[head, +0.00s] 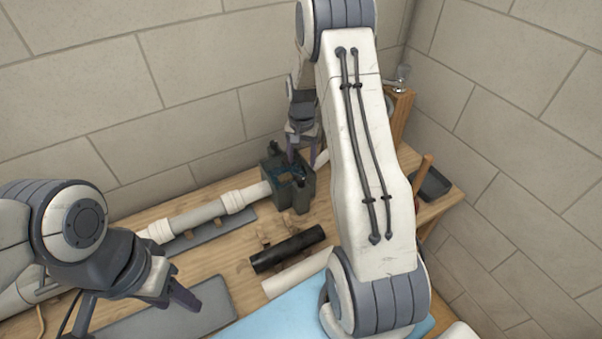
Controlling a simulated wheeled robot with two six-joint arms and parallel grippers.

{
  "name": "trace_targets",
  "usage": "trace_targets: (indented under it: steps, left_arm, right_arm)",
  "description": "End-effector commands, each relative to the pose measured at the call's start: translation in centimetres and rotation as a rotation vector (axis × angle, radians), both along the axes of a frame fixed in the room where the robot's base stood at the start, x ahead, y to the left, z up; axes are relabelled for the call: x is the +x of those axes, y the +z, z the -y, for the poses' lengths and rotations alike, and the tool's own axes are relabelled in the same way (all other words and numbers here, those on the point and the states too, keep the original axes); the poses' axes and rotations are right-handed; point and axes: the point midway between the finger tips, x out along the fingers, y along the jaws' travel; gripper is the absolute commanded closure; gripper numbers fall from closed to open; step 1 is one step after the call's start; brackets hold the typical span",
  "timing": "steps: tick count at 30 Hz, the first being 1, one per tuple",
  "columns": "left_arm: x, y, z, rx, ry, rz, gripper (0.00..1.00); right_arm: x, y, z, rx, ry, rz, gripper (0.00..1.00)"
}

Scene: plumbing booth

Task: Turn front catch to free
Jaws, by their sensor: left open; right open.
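A dark green block-shaped fixture (297,192) stands on the wooden bench near the back wall, at the end of a white pipe (205,213). Small dark parts show on its top, but they are too small for me to tell which is the front catch or how it is turned. My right gripper (300,158) points down at the top of this fixture, close above or touching it; I cannot tell which. It is open, and my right arm hides what lies behind it. My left gripper (182,300) is open and empty at the lower left, well away from the fixture.
A black cylinder (287,248) lies on the wooden bench (222,258) in front of the fixture, beside a white pipe piece (297,273). A dark tray (432,184) sits at the right end.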

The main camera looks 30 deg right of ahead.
Motion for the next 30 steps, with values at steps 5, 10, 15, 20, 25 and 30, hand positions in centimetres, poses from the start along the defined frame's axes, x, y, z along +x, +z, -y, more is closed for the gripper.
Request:
trace_targets:
  steps: [5, 10, 15, 20, 25, 30]
  left_arm:
    - [0.0, 1.4, 0.0, 0.0, -0.002, 0.0, 0.5]
    - [0.0, 2.3, 0.0, 0.0, -0.004, 0.0, 0.5]
    - [0.0, 2.8, 0.0, 0.0, -0.005, 0.0, 0.5]
    - [0.0, 2.9, 0.0, 0.0, -0.005, 0.0, 0.5]
    - [0.0, 2.8, 0.0, 0.0, -0.005, 0.0, 0.5]
    - [0.0, 2.8, 0.0, 0.0, -0.005, 0.0, 0.5]
  right_arm:
    - [-0.2, -3.3, -0.2, 0.003, 0.003, -0.006, 0.33]
    - [-0.2, -6.3, -0.2, 0.003, 0.004, -0.004, 0.33]
    - [-0.1, -8.1, -0.2, 0.002, 0.004, -0.001, 0.33]
    - [0.0, -8.8, -0.2, 0.001, 0.005, 0.001, 0.33]
    - [0.0, -8.8, -0.2, 0.001, 0.005, 0.001, 0.33]
    - [0.0, -8.8, -0.2, 0.001, 0.005, 0.001, 0.79]
